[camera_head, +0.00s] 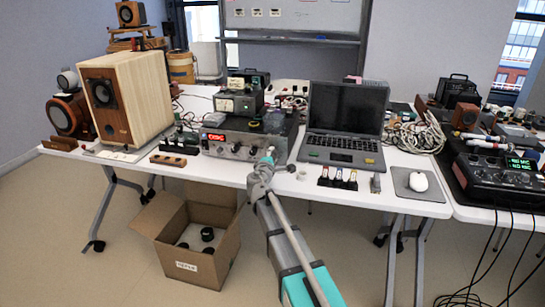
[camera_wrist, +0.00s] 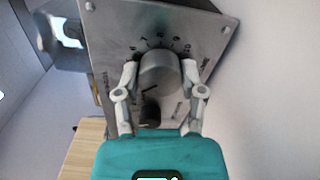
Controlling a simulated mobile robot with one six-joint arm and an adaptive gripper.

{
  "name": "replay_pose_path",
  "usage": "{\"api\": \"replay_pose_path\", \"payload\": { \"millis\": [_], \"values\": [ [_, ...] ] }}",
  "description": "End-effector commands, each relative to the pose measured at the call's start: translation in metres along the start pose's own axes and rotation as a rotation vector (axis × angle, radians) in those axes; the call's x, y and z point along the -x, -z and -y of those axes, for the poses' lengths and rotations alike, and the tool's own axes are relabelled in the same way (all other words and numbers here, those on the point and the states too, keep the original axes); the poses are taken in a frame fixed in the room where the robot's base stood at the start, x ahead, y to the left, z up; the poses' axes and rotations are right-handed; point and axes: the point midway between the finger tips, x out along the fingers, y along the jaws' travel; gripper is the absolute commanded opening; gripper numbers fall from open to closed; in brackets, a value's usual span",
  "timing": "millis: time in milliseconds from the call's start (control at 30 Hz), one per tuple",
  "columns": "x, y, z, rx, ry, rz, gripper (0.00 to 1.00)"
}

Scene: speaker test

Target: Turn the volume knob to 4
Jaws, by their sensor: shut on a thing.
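The volume knob (camera_wrist: 160,73) is a large grey round knob on the metal front panel (camera_wrist: 108,38) of the amplifier. My gripper (camera_wrist: 159,70) has one finger on each side of the knob and is shut on it. Small printed marks ring the knob's upper side, too small to read surely. A short dark line shows on the knob's lower left. A smaller dark knob (camera_wrist: 150,112) sits just below it, partly hidden by my gripper. In the head view, the amplifier (camera_head: 232,149) has a red lit display, and my gripper (camera_head: 269,157) covers its right end.
A laptop (camera_head: 343,125) stands to the right of the amplifier, with memory sticks (camera_head: 338,180) before it. A large wooden speaker (camera_head: 130,100) stands to the left. An open cardboard box (camera_head: 186,238) is on the floor below the table edge.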

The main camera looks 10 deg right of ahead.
Motion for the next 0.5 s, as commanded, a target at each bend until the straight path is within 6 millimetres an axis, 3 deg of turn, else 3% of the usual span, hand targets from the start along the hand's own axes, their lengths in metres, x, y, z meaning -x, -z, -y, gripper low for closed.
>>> {"api": "replay_pose_path", "payload": {
  "millis": [500],
  "values": [
    [-0.001, -0.0003, 0.0003, -0.261, 0.0, 0.001, 0.05]
  ]
}}
